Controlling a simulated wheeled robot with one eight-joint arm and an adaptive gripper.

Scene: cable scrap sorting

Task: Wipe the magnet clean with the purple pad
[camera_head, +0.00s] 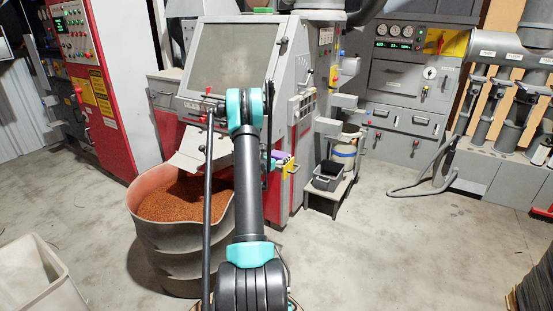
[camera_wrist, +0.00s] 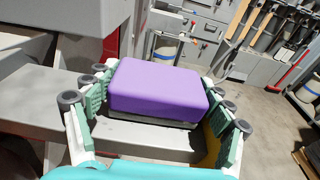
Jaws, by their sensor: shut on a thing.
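The purple pad (camera_wrist: 157,92) is a rounded block with a pale grey underside. In the wrist view it sits between the fingers of my gripper (camera_wrist: 155,115), which is shut on it. In the head view a small bit of the purple pad (camera_head: 279,155) shows just right of my arm, in front of the grey machine. My gripper there is mostly hidden behind my arm. I cannot pick out the magnet with certainty in either view.
A drum of copper-coloured granules (camera_head: 185,199) stands left of my arm, below a metal chute (camera_head: 187,160). A dark bin (camera_head: 328,176) sits on a small stand to the right. The floor (camera_head: 400,245) at right is mostly clear.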

